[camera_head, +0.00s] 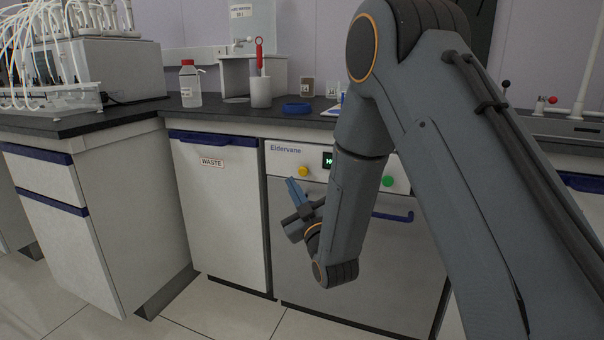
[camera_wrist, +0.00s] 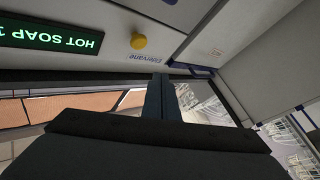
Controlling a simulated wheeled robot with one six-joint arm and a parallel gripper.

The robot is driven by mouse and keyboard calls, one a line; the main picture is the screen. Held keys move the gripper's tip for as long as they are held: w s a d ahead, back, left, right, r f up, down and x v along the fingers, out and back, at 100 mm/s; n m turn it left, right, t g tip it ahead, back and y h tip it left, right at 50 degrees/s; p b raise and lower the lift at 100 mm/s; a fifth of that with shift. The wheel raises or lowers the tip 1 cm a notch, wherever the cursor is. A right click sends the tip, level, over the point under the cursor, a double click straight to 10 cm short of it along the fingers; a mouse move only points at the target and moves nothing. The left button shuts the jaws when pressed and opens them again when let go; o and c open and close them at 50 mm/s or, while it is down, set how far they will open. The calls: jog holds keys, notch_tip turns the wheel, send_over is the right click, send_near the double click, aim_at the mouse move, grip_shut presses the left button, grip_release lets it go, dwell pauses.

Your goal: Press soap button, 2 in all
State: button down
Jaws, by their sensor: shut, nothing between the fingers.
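The washer (camera_head: 350,250), marked Eldervane, stands under the counter with a front panel across its top. A yellow button (camera_head: 303,171) is on the panel's left part; it also shows in the wrist view (camera_wrist: 138,41). A green button (camera_head: 387,181) is farther right. The lit display (camera_head: 328,159) is partly hidden by my arm in the head view. In the wrist view the display (camera_wrist: 50,33) appears upside down and reads HOT SOAP, then what looks like a 1 at the frame edge. My gripper (camera_head: 291,181) is shut and empty, just below and left of the yellow button, seemingly not touching it.
A blue handle (camera_head: 393,217) crosses the washer door behind my arm. A WASTE cabinet (camera_head: 215,215) with a blue handle is to the left. On the counter are a red-capped bottle (camera_head: 190,85), a cup with a red tool (camera_head: 261,92) and a blue dish (camera_head: 297,108). Floor in front is clear.

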aim_at(303, 171)
dwell(0.4)
jog(key=s+n+g+p, duration=0.1)
jog(key=p, duration=0.7)
jog(key=s+n+g+p, duration=0.1)
jog(key=n+p, duration=0.1)
jog(key=p, duration=0.6)
jog(key=s+a+n+g+p, duration=0.1)
jog(key=g+p, duration=0.1)
jog(key=p, duration=0.6)
jog(key=shift+s+a+r+n+h, duration=0.1)
jog(key=shift+s+r+n+h, duration=0.2)
jog(key=shift+r+h, duration=0.1)
jog(key=shift+w+f, duration=0.1)
jog(key=w+d+b, duration=0.3)
jog(key=w, duration=0.5)
jog(key=shift+w, duration=0.15)
dwell(1.2)
jog(key=shift+w+d+b, duration=0.15)
jog(key=shift+w+b, duration=0.15)
jog(key=shift+b, duration=0.1)
